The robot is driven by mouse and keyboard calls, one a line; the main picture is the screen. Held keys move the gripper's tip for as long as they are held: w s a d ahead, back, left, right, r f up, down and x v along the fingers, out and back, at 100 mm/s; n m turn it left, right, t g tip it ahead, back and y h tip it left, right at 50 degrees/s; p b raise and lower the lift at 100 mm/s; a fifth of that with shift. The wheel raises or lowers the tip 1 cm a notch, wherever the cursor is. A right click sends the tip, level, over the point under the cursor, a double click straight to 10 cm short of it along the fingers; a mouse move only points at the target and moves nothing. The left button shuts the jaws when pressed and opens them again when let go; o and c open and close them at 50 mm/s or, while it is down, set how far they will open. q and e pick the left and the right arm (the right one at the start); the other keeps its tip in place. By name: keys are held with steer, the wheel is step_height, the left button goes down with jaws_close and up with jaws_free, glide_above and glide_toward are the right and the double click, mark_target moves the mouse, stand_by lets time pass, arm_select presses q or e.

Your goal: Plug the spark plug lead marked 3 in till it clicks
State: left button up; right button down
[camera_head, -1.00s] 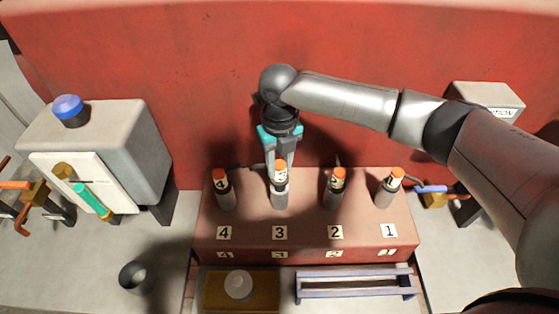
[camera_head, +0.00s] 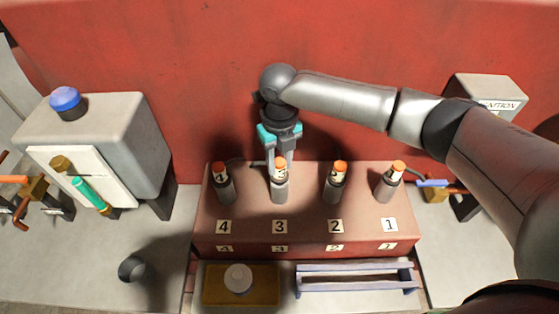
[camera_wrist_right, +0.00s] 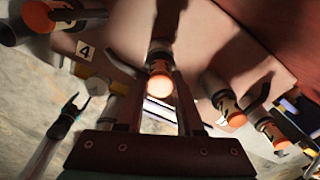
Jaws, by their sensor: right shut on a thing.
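The lead marked 3 (camera_head: 280,184), a grey boot with a white label band and an orange top, stands upright over the row behind the number 3 plate (camera_head: 280,226). My right gripper (camera_head: 279,158) comes down from behind and is shut on this lead. The right wrist view shows its orange end (camera_wrist_right: 160,86) between the two fingers. Its lower end is hidden, so I cannot tell how deep it sits. Its top looks slightly higher than lead 2 (camera_head: 336,184) beside it. My left gripper does not show in the head view.
Lead 4 (camera_head: 223,185) and lead 1 (camera_head: 389,183) stand close by on the red block (camera_head: 308,213). A yellow tray (camera_head: 214,290) with a pale knob and a blue-grey rack (camera_head: 357,291) lie in front. A grey cabinet (camera_head: 120,128) stands left. A dark cup (camera_head: 131,268) is at front left.

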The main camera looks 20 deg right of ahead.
steer(key=shift+f, duration=0.7)
steer(key=shift+c, duration=2.3)
jaws_free()
step_height(320, 180, up, 15)
steer(key=b, duration=0.1)
steer(key=shift+r, duration=0.2)
